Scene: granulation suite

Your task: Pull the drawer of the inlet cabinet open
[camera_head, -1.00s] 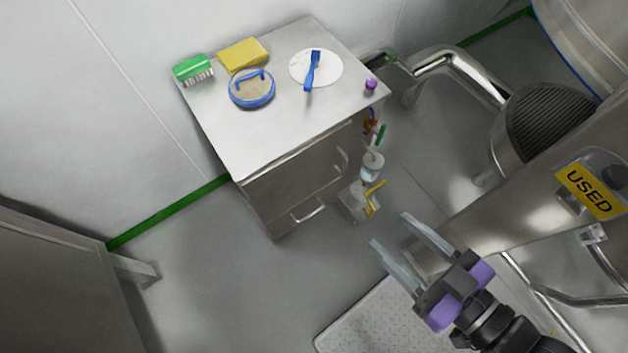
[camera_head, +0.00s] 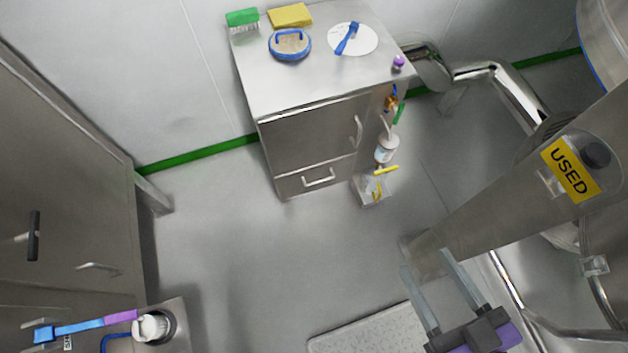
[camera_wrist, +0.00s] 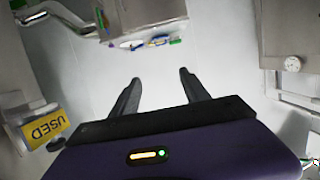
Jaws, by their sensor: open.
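A steel cabinet (camera_head: 318,135) stands against the back wall in the head view. Its front has a door with an upright handle (camera_head: 357,131) and, below it, a shut drawer (camera_head: 290,185) with a pale bar handle (camera_head: 318,182). A second steel cabinet (camera_head: 75,190) at the left also has a bar handle (camera_head: 98,266) low on its front. No label shows which one is the inlet cabinet. My gripper (camera_head: 426,262) is open and empty at lower right, apart from both cabinets. Its fingers (camera_wrist: 160,76) also show in the wrist view.
A green brush (camera_head: 242,18), yellow sponge (camera_head: 290,14), blue-rimmed round item (camera_head: 290,45) and white disc (camera_head: 365,40) lie on the back cabinet. A bottle (camera_head: 386,150) hangs at its right side. Floor between is clear.

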